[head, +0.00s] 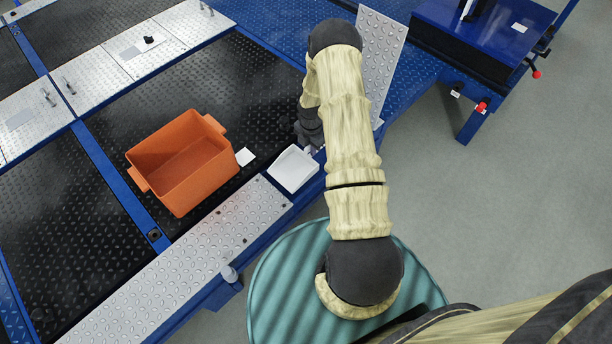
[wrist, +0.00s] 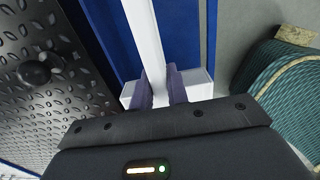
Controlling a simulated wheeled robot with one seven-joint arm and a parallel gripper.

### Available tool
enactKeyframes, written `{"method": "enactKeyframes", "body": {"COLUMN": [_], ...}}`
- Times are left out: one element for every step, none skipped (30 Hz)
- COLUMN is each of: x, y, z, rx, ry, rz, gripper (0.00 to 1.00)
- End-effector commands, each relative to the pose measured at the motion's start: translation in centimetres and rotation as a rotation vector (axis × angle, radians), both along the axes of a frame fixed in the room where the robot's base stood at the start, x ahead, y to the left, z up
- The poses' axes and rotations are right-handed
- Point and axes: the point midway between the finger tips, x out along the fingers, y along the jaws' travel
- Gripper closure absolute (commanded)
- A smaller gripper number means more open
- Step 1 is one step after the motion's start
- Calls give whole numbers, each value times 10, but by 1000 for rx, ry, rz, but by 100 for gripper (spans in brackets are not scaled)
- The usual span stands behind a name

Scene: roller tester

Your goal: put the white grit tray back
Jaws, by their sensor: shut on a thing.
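The white grit tray (head: 293,169) is a shallow square tray at the edge of the blue frame, right of the orange bin. My gripper (head: 314,150) is at its upper right side, partly hidden by my arm. In the wrist view my gripper (wrist: 161,88) is shut on a white part of the tray (wrist: 146,32), which runs away from the fingers as a narrow strip. White also shows on both outer sides of the fingers. Whether the tray touches the surface below cannot be told.
An orange bin (head: 165,185) stands on the black treaded plate (head: 75,240). A silver treadplate strip (head: 190,262) runs along the front. A blue cabinet (head: 480,40) stands at upper right. Grey floor (head: 530,190) is clear at right.

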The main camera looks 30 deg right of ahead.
Motion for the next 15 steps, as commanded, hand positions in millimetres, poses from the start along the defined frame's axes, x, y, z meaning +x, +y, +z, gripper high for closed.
{"method": "enactKeyframes", "body": {"x": [0, 0, -1, -1, -1, -1, -1, -1, -1, -1, -1, -2, -2, -2, -1], "y": [-1, -2, -3, -3, -3, -4, -4, -4, -4, -4, -4, -3, -3, -3, -3], "z": [0, 0, 0, 0, 0, 0, -2, -4, -9, -14, -19, -26, -32, -38, -46], "rx": [0, 0, 0, 0, 0, 0, 0, 0, 1, 1, 0, 1, 0, 0, -1], "ry": [0, 0, 0, 0, 0, 0, 0, 1, 1, 1, 1, 1, 2, 2, 2], "rz": [-3, -5, -6, -7, -8, -9, -9, -10, -9, -9, -10, -10, -11, -10, -9], "gripper": [100, 100, 100, 100, 100, 100, 100, 100, 100, 100, 100, 100, 100, 100, 100]}}
